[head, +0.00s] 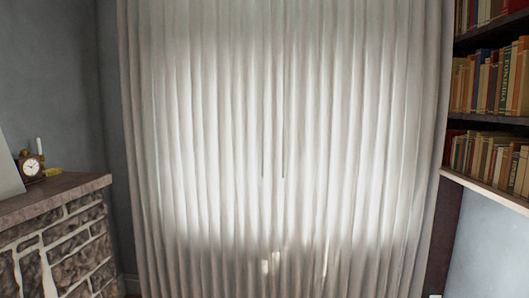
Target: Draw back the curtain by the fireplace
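A pale, pleated curtain (210,150) fills the middle of the head view and hangs nearly to the bottom edge. It is drawn across, and light glows through its centre. Two thin dark vertical lines, perhaps pull rods or a parting, show near its middle. The stone fireplace (65,255) with a dark mantel (50,197) stands at the lower left, close to the curtain's left edge. Neither of my grippers shows in this view. Anything behind the curtain is hidden.
A small clock (31,167) and a white candle (39,146) stand on the mantel. Bookshelves (487,179) with several rows of books jut in at the right. A narrow strip of grey wall (112,120) separates fireplace and curtain. Little floor is visible.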

